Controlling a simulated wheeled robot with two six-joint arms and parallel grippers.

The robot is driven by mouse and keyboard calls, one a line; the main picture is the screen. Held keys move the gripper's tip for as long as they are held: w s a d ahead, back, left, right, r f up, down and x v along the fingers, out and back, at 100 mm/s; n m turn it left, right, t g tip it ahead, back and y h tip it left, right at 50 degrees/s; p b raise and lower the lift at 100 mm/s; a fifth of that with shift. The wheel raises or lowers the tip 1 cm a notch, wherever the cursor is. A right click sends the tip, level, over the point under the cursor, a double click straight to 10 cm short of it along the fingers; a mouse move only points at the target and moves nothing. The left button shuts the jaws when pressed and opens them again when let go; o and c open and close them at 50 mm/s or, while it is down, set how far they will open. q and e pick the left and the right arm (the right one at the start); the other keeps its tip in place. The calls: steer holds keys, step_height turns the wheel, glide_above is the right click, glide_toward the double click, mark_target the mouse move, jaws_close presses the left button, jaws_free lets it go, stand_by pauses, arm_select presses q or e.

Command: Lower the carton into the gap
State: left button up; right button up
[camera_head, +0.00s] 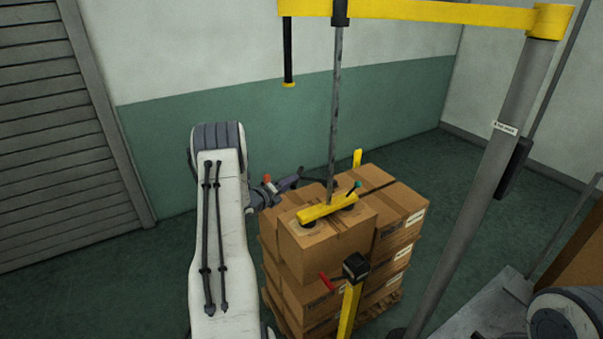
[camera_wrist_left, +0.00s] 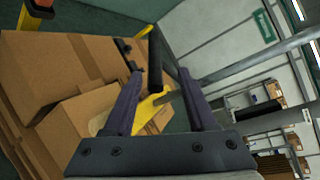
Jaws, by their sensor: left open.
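A brown carton (camera_head: 325,238) is at the near left of the pallet stack, beneath the yellow lifter bar (camera_head: 328,207) with its dark suction cups. I cannot tell whether it hangs or rests, and the gap beneath it is hidden. The lifter bar hangs from a grey pole (camera_head: 334,110). My left gripper (camera_head: 287,183) is just left of the bar and pole, beyond the carton's top edge. In the left wrist view its two fingers (camera_wrist_left: 160,92) are apart, with the yellow bar (camera_wrist_left: 151,106) and dark pole showing between them; contact is unclear. My right gripper is not in view.
Other stacked cartons (camera_head: 398,207) stand close on the right, on a wooden pallet (camera_head: 385,306). A yellow post (camera_head: 348,312) with a black box and red handle stands in front. A grey column (camera_head: 485,190) carries the yellow boom (camera_head: 440,13). Floor behind is clear.

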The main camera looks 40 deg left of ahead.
arm_select(q)
steer(key=p+x, duration=0.1)
steer(key=x, duration=0.2)
steer(key=a+p+x, duration=0.1)
steer(key=x, duration=0.2)
steer(key=shift+a, duration=0.25)
steer(key=shift+p+x, duration=0.3)
steer(key=shift+x, duration=0.5)
jaws_close()
steer(key=shift+f, duration=0.1)
stand_by(0.4)
